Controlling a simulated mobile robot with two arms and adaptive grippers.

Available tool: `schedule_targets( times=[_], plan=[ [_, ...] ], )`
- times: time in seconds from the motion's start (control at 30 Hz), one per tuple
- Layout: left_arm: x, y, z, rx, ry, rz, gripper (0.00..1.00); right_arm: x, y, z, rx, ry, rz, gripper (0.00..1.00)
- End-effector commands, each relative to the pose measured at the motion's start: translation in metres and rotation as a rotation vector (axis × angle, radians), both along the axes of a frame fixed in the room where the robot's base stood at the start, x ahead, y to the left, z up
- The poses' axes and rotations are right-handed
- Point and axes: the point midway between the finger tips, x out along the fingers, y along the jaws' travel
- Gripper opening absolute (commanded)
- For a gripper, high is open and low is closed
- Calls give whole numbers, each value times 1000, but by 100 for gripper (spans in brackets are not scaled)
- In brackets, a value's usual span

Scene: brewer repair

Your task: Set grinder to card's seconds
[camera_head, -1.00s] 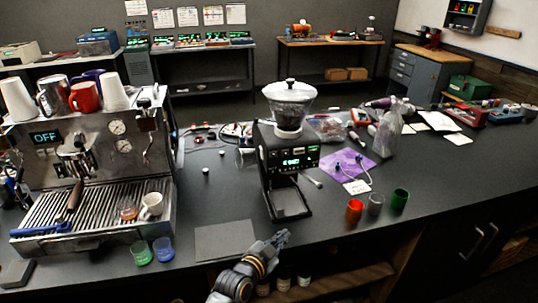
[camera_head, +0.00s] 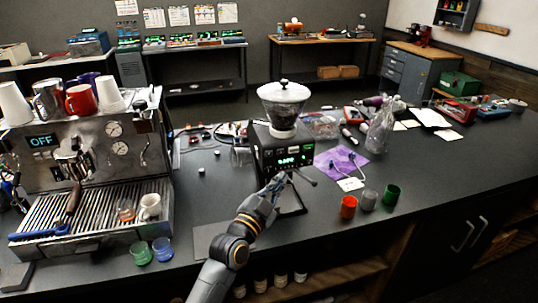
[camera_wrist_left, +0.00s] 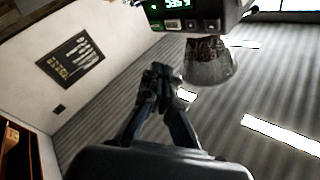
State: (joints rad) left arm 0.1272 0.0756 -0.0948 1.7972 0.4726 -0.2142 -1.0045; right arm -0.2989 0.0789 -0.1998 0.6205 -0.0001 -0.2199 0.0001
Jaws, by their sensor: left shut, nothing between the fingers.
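The black grinder (camera_head: 270,150) stands upright on the dark counter, with a clear, white-lidded hopper (camera_head: 284,104) on top. Its front panel has a green-lit display (camera_head: 287,161); the digits are too blurred to read surely. In the left wrist view the panel (camera_wrist_left: 178,24) with buttons and green digits is at the top. My left gripper (camera_head: 276,184) is shut and empty, just in front of and below the panel; contact cannot be told. It also shows in the left wrist view (camera_wrist_left: 162,76). A small white card (camera_head: 350,184) lies by the purple cloth; its writing is unreadable. My right gripper is out of view.
An espresso machine (camera_head: 85,160) reading OFF stands at the left. Green and blue cups (camera_head: 162,250) are at the front edge. Orange, grey and green cups (camera_head: 348,207) stand right of the grinder. A dark mat (camera_head: 208,240) lies left of my arm.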

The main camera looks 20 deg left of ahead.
Motion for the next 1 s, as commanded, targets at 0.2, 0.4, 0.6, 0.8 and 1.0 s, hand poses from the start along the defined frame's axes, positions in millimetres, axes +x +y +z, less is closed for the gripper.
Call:
schedule_targets(
  times=[0.2, 0.4, 0.6, 0.8, 1.0],
  plan=[
    [16, 11, -3, 2, -3, 1, 0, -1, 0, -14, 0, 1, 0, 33],
    [41, 28, -4, 1, -3, 2, 0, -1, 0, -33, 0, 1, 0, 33],
    [60, 41, -3, 3, -1, 0, 0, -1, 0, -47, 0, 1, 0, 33],
    [70, 48, -1, 1, 0, 0, 0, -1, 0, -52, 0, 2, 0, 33],
    [72, 49, 0, 0, 0, 0, 0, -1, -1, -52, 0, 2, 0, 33]
  ],
)
